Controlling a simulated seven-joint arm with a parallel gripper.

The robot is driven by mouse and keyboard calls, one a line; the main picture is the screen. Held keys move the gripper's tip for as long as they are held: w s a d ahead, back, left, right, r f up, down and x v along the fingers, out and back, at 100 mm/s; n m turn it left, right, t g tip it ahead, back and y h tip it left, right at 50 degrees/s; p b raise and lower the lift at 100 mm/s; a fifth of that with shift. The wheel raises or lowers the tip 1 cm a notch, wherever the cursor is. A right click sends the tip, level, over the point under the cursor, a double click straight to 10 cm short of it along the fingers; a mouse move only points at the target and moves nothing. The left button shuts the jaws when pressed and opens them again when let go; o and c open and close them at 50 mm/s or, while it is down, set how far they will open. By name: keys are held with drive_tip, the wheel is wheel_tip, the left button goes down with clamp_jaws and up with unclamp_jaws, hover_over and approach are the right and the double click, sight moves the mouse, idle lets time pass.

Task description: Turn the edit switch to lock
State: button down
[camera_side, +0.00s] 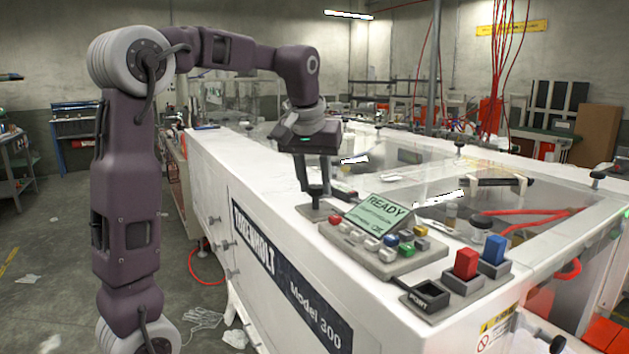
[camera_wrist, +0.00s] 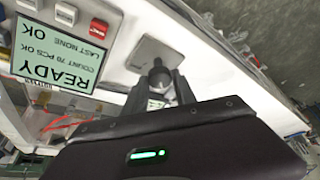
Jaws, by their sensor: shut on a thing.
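The edit switch (camera_side: 313,212) is a small dark knob on a grey plate, on the machine's white top, left of the control panel. Its plate shows clearly in the wrist view (camera_wrist: 151,52), with the dark round knob at its lower edge. My gripper (camera_side: 316,198) points down over the plate, its dark fingers shut on the knob. In the wrist view the gripper (camera_wrist: 161,83) has one finger on each side of the knob. The fingers partly hide the knob, and I cannot read any lock marking or tell which way the switch is turned.
The control panel (camera_side: 384,249), with a green READY screen (camera_side: 379,216) and several coloured buttons, stands close to the right of my gripper. A red block (camera_side: 466,264) and a blue block (camera_side: 493,250) stand further right, beside a dark POINT tray (camera_side: 427,295).

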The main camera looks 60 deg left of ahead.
drive_tip(key=shift+f, duration=0.1)
idle(0.3)
drive_tip(key=c, duration=1)
unclamp_jaws()
drive_tip(key=v, duration=0.7)
drive_tip(key=s+d+f+m+h, duration=0.1)
drive_tip(key=s+d+f+m, duration=0.2)
drive_tip(key=s+d, duration=0.3)
drive_tip(key=s+d+f+m+t+h, duration=0.1)
drive_tip(key=s+d+f+m, duration=0.2)
drive_tip(key=s+d+f, duration=0.3)
drive_tip(key=s+d+f+m+t+h, duration=0.1)
drive_tip(key=s+d+f+m, duration=0.2)
drive_tip(key=s+d+f, duration=0.2)
drive_tip(key=shift+s+d+f, duration=0.1)
drive_tip(key=shift+s+d, duration=0.55)
drive_tip(key=shift+s, duration=0.05)
